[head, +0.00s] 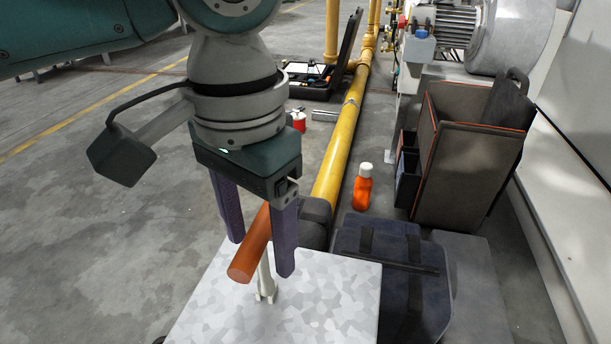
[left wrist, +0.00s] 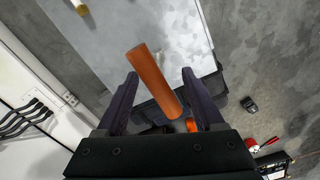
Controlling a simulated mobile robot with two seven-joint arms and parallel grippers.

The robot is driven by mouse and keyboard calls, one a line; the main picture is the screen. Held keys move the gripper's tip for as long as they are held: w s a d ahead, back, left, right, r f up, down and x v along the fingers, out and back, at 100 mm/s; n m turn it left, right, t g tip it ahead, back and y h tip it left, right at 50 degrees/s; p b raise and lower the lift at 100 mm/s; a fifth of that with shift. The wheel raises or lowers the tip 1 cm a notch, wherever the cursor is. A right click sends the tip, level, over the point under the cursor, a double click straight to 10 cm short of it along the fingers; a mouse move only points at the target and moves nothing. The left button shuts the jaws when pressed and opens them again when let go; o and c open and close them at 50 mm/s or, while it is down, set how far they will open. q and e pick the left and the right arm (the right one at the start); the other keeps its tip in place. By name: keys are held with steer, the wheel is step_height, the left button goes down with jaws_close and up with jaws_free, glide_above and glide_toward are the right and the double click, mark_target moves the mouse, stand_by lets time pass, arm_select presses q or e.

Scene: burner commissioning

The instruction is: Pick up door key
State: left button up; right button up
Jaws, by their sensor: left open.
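The door key has a thick orange-brown round handle (head: 248,249) and a pale metal shaft (head: 266,283) that reaches down to the pale patterned tabletop (head: 325,305). My left gripper (head: 260,257) is open, fingers pointing down, with one finger on each side of the handle. In the left wrist view the handle (left wrist: 152,77) lies between the open fingers (left wrist: 159,78), with gaps showing on both sides. The shaft is mostly hidden there. My right gripper is not in view.
A dark blue bag (head: 388,265) lies right of the tabletop. An orange bottle (head: 363,188) with a white cap stands behind it. A yellow pipe (head: 338,150) runs along the floor. An open tool bag (head: 465,155) stands at right. The floor at left is clear.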

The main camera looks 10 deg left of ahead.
mark_target(266, 289)
arm_select(q)
steer(key=f+b, duration=0.1)
steer(key=f, duration=0.1)
steer(key=f+b, duration=0.2)
steer(key=shift+s+d+f, duration=0.1)
steer(key=shift+s+f, duration=0.1)
steer(key=shift+r, duration=0.1)
jaws_close()
stand_by(0.4)
